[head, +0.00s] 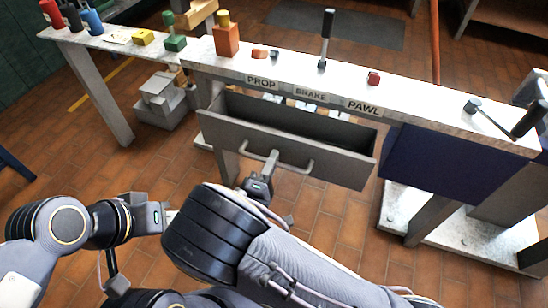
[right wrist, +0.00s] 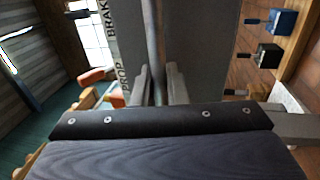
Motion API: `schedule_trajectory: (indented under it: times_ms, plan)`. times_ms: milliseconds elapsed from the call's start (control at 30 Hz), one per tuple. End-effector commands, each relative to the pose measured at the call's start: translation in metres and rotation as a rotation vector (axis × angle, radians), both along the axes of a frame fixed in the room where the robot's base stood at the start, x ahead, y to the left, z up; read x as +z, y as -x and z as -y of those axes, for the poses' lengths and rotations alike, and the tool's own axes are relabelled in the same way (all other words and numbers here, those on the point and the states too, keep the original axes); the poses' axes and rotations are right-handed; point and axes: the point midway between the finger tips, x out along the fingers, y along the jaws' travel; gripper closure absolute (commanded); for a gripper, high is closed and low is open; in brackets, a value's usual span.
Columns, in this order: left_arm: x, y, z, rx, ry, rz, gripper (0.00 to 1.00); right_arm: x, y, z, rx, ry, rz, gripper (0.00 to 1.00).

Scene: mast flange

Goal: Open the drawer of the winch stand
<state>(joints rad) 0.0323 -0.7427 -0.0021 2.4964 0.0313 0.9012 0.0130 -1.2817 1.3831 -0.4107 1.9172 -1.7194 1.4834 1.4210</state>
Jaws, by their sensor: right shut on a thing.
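The winch stand's grey drawer (head: 285,150) is pulled out under the stand's pale top, and its hollow inside shows. Its bar handle (head: 305,166) runs along the drawer's front. My right gripper (head: 271,160) is shut on the handle left of its middle. In the right wrist view the handle (right wrist: 152,40) runs up from between the two fingers (right wrist: 158,85), with the grey drawer front (right wrist: 200,50) behind it. My left gripper (head: 168,216) is away from the drawer at lower left; its fingertips are partly hidden by my right arm.
A dark blue panel (head: 437,168) sits right of the drawer. Tiled floor lies below the drawer.

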Motion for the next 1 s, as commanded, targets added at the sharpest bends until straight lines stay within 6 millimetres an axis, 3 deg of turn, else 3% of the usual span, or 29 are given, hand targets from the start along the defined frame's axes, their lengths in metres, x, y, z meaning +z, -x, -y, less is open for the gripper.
schedule_trajectory:
  times_ms: [33,67,100,200,533,1000]
  plan:
    - [0.0,0.0,0.0,0.0,0.0,0.0,0.64,-0.001,0.0,-0.001,0.004,0.001,-0.002,1.0]
    - [0.0,0.0,0.0,0.0,0.0,0.0,0.64,-0.001,0.0,-0.001,0.004,0.001,-0.002,0.85]
    - [0.0,0.0,0.0,0.0,0.0,0.0,0.64,-0.001,0.0,-0.001,0.004,0.001,-0.002,0.8]
    - [0.0,0.0,0.0,0.0,0.0,0.0,0.64,-0.001,0.0,-0.001,0.003,0.001,-0.001,0.7]
    - [-0.003,0.0,0.0,0.0,0.0,0.0,0.64,-0.002,0.005,-0.002,0.002,0.0,0.0,0.7]
    - [-0.024,0.0,0.0,0.0,0.0,0.0,0.64,-0.016,0.068,-0.023,0.004,0.001,-0.001,0.7]
